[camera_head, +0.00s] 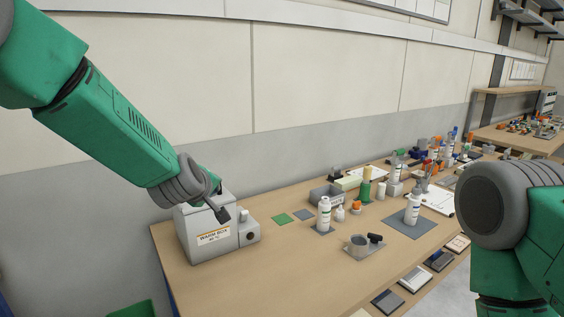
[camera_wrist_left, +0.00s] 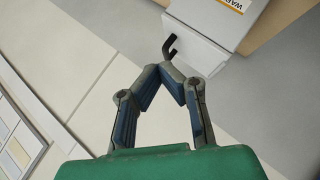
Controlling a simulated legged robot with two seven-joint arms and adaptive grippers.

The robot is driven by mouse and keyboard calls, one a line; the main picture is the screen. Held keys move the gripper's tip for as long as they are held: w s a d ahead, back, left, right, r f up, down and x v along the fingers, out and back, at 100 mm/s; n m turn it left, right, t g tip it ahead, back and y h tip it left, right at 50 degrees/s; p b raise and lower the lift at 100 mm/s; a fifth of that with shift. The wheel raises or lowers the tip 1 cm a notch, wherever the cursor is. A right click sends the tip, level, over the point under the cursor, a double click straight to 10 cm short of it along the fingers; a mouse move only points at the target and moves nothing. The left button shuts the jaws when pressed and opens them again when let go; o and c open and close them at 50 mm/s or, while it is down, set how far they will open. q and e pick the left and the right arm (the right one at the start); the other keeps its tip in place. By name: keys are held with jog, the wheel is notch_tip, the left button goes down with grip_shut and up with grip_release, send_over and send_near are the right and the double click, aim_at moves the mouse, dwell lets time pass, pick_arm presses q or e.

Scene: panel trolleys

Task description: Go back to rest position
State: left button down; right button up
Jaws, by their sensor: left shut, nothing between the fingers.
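My left arm comes in from the upper left in the head view. Its gripper (camera_head: 221,213) is in front of the white warm box (camera_head: 207,237) at the table's left end, overlapping the box's top in the picture. In the left wrist view my left gripper (camera_wrist_left: 165,70) has its fingertips together with nothing between them. A black bent handle (camera_wrist_left: 170,47) on the warm box (camera_wrist_left: 205,43) shows just beyond the fingertips; I cannot tell whether they touch. My right arm shows at the right edge of the head view, but its gripper is out of frame.
The wooden table (camera_head: 285,255) has bare room right of the box. The wall (camera_head: 180,85) runs behind.

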pick_arm(q)
jog(key=s+a+f+m+g+y, duration=0.1)
jog(key=s+a+f+m+g, duration=0.25)
jog(key=s+f, duration=0.9)
jog(key=s+a+f+m+g, duration=0.2)
jog(key=s+a+f, duration=0.2)
jog(key=s+f, duration=0.8)
jog(key=s+a+f+m+g, duration=0.1)
jog(key=s+f+m+g, duration=0.3)
jog(key=s, duration=1)
jog(key=s+a+f+m+g, duration=0.1)
jog(key=s+a+f+g, duration=0.15)
jog(key=s+f, duration=0.8)
notch_tip(320, 180, down, 8)
jog(key=d+b, duration=0.2)
jog(key=b, duration=1)
jog(key=shift+s+r+m+t, duration=0.15)
jog(key=shift+r+m+t, duration=0.05)
jog(key=shift+m+t, duration=0.25)
pick_arm(e)
notch_tip(320, 180, down, 12)
jog(key=d, duration=0.2)
jog(key=shift+s+f, duration=0.15)
jog(key=shift+s, duration=0.05)
